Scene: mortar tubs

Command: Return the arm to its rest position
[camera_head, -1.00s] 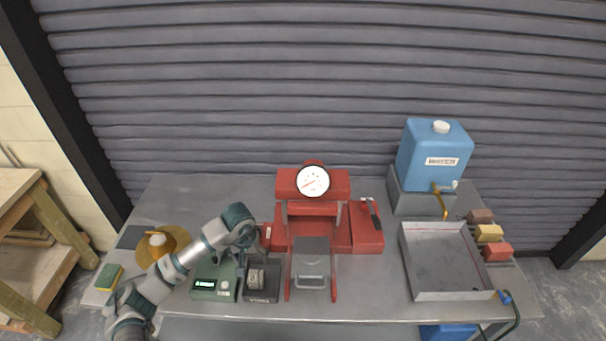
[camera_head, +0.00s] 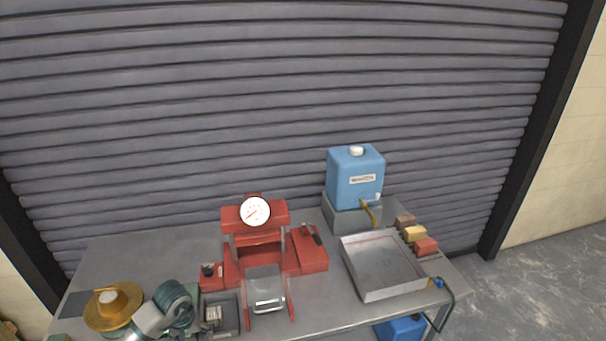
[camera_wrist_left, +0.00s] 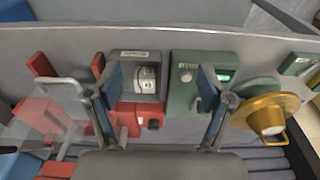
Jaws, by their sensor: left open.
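My left arm (camera_head: 160,312) comes in at the lower left of the head view, between the gold bowl and the dark grey box; its fingers are not clear there. In the left wrist view my left gripper (camera_wrist_left: 160,82) is open, with its two fingers wide apart and nothing held. Beyond the fingers are the dark grey box (camera_wrist_left: 130,58) with a pale metal piece (camera_wrist_left: 147,78) in it, and the green device (camera_wrist_left: 185,94) with a lit display. I cannot tell how far the fingers are above them. My right gripper is not in view.
A red press (camera_head: 236,217) with a dial stands mid-table. The gold bowl (camera_head: 110,310) is close left of my arm. A metal tray (camera_head: 372,294), a blue water tank (camera_head: 352,180) and coloured blocks (camera_head: 415,234) are at the right. Bare table lies at the back left.

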